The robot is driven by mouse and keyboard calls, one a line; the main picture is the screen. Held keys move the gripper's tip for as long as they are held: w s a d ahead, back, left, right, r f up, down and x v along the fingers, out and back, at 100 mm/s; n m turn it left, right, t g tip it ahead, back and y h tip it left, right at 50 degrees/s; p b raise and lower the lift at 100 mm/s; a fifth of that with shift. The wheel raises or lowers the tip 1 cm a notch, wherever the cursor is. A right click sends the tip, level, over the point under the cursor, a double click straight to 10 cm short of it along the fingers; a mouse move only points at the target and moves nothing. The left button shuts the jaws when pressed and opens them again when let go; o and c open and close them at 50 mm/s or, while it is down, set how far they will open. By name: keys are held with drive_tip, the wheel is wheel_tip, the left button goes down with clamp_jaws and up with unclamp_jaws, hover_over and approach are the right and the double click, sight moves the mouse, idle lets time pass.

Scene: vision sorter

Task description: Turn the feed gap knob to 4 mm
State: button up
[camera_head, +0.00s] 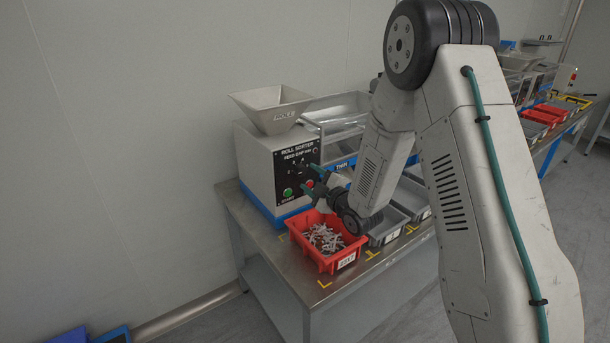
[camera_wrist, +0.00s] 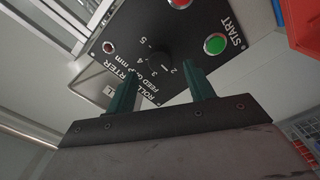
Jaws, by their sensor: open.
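The roll sorter (camera_head: 258,165) is a light box with a black front panel (camera_head: 285,162) and a hopper on top. In the wrist view the dark feed gap knob (camera_wrist: 159,59) sits on the panel, with printed numbers 2 to 5 beside it. Its pointer is too dark to read. My gripper (camera_wrist: 160,76) is open and empty, its two green fingers pointing at the panel on either side of the knob's line. I cannot tell whether they touch it. In the head view my gripper (camera_head: 308,179) is in front of the panel and partly covers it.
A green START button (camera_wrist: 215,43) and a red button (camera_wrist: 179,3) are close to one finger. A red crate (camera_head: 313,262) of white pieces stands below my gripper on the metal table (camera_head: 296,278). Grey bins (camera_head: 388,238) stand to the right.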

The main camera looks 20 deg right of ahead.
sight(302, 172)
drive_tip(key=shift+x, duration=1.85)
drive_tip(key=c, duration=1)
drive_tip(key=shift+o, duration=0.2)
